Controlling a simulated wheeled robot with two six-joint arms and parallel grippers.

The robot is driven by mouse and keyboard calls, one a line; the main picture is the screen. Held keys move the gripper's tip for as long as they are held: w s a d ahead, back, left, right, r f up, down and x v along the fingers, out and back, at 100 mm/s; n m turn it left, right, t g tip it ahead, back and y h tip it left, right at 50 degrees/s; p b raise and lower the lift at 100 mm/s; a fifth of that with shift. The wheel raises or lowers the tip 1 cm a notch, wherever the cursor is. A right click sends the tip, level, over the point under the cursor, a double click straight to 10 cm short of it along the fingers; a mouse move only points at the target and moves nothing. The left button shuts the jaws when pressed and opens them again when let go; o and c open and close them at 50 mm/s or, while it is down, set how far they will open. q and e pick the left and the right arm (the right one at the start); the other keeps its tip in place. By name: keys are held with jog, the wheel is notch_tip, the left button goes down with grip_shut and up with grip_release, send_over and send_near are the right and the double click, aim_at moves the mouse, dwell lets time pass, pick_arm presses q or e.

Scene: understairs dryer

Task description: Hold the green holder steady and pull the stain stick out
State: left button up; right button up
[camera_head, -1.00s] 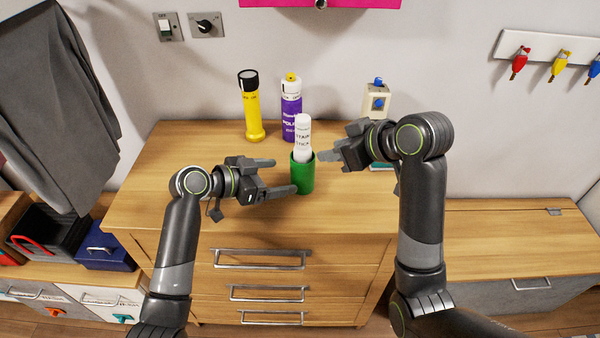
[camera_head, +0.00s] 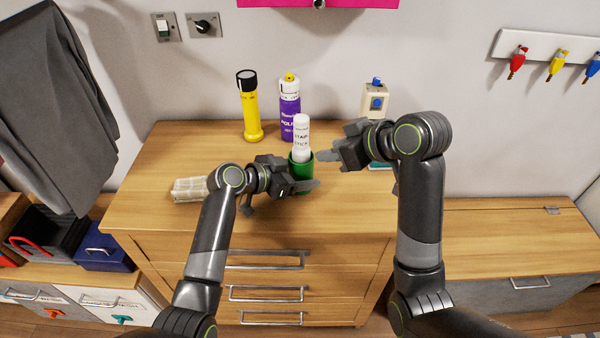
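The green holder (camera_head: 303,171) stands upright on the wooden chest top. The white stain stick (camera_head: 301,134) stands in it, its upper part showing above the rim. My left gripper (camera_head: 304,182) is at the holder from the left, with one finger across the holder's front. Its other finger is hidden, so I cannot tell whether it grips. My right gripper (camera_head: 327,156) points left, its visible fingertip just right of the holder and below the stick's top. It holds nothing that I can see, and its opening is unclear.
A yellow torch (camera_head: 250,108) and a purple spray can (camera_head: 290,112) stand behind the holder. A white and blue box (camera_head: 375,99) stands behind my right gripper. A pale block (camera_head: 189,189) lies left of my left arm. The chest's front left is clear.

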pick_arm(q)
jog(key=c, duration=0.5)
jog(key=o, duration=0.9)
jog(key=shift+a, duration=0.1)
